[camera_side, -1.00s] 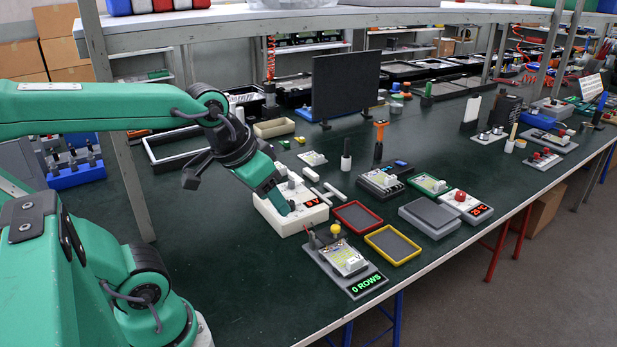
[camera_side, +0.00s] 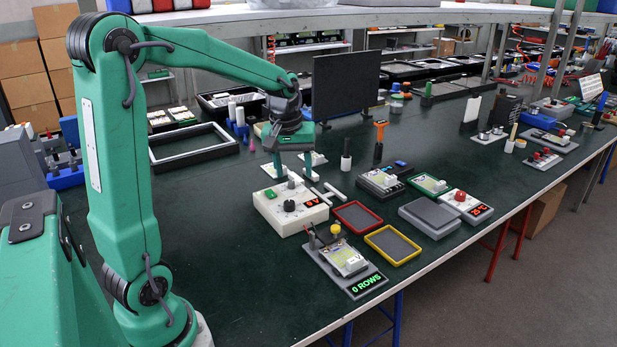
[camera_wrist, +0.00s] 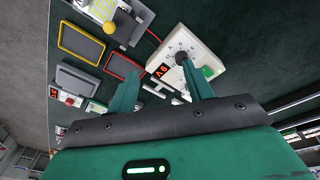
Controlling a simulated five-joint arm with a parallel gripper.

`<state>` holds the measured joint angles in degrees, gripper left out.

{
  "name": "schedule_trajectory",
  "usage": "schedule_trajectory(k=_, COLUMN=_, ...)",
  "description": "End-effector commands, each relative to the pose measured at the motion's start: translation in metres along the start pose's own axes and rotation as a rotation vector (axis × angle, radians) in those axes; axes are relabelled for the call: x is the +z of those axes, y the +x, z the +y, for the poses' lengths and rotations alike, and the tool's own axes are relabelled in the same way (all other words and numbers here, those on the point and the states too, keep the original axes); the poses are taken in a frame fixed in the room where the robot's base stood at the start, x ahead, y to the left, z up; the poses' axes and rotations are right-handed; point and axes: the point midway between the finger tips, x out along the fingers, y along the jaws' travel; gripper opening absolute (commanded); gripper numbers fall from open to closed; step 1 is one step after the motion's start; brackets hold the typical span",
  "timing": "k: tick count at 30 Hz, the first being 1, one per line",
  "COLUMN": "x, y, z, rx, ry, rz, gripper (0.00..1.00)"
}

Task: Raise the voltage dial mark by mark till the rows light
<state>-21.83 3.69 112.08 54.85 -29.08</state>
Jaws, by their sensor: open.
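The white supply box (camera_side: 285,222) stands mid-bench with a black dial (camera_side: 289,206) on its top. Its small red display (camera_side: 312,203) is lit; the digit is hard to read. My gripper (camera_side: 294,178) is open and empty, pointing down above the box's far side, clear of the dial. In the wrist view the dial (camera_wrist: 182,58) appears near the tip of my right-hand finger, and the supply box (camera_wrist: 180,38) lies beyond my fingers. The grey fixture (camera_side: 345,262) in front carries a light panel (camera_side: 343,261) and a green readout (camera_side: 367,284) saying 0 ROWS.
A red-rimmed tray (camera_side: 358,203) and a yellow-rimmed tray (camera_side: 409,257) lie right of the box. A tall black panel (camera_side: 345,82) stands behind. A black-and-white frame (camera_side: 193,157) lies at left. Green bench top is free left of the box.

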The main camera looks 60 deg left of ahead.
Motion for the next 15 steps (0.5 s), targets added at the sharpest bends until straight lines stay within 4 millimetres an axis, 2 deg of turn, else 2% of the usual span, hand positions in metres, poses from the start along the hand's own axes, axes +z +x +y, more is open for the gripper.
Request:
schedule_trajectory(k=6, x=-0.041, y=0.038, z=-0.017, rx=-0.045, ry=-0.178, rz=-0.052, gripper=0.51)
schedule_trajectory(k=15, x=-0.071, y=0.074, z=-0.037, rx=-0.083, ry=-0.335, rz=-0.094, gripper=0.51)
